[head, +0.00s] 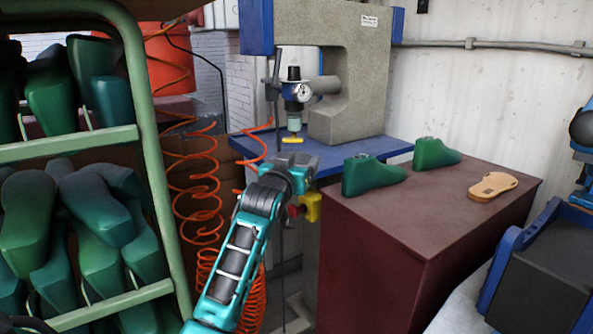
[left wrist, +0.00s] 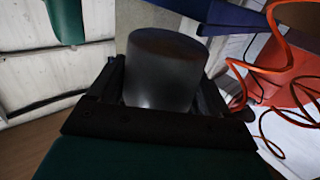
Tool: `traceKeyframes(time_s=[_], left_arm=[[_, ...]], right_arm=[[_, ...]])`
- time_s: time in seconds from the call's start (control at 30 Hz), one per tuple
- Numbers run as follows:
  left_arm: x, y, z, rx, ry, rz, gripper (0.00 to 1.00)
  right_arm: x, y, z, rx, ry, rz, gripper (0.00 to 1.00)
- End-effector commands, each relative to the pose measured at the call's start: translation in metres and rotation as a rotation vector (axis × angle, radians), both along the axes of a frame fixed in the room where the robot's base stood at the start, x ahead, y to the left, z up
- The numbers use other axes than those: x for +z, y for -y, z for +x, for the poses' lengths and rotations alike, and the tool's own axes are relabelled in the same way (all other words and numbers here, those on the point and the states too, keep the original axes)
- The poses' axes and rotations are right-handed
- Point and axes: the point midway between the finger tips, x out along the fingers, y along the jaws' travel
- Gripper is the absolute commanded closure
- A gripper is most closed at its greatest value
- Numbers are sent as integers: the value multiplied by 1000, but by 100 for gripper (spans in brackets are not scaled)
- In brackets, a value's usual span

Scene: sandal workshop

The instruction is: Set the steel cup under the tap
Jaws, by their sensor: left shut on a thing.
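The steel cup (left wrist: 163,72) is a dark grey cylinder in the left wrist view, between the two black fingers of my left gripper (left wrist: 160,88), which is shut on it. In the head view my left gripper (head: 298,172) is in front of the blue bench edge, and the cup cannot be made out there. The tap (head: 292,140) has a yellow handle and sits at the bottom of the regulator (head: 294,92) with a round gauge. It is above and behind my left gripper, with a visible gap.
A brown cabinet (head: 385,240) stands at right with two green lasts (head: 372,174) and a tan sole (head: 492,186). A green rack (head: 150,150) holds lasts at left. Orange coiled hoses (head: 196,195) hang beside my arm. A grey press (head: 355,70) stands on the blue bench (head: 385,147).

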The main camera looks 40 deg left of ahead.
Motion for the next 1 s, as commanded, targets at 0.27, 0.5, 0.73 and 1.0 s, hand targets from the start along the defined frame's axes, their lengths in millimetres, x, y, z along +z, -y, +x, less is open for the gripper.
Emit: traceKeyframes(time_s=[0.27,0.5,0.73,1.0], left_arm=[[-4,-15,17,3,-2,2,62],[-7,-26,33,2,-5,-1,63],[-9,-37,47,1,-8,-2,63],[-11,-49,64,1,-8,-4,63]], right_arm=[[-5,-1,0,-3,-2,6,57],[-3,-1,1,-3,1,6,57],[-4,-1,1,-2,2,5,57],[-8,0,0,3,0,-3,57]])
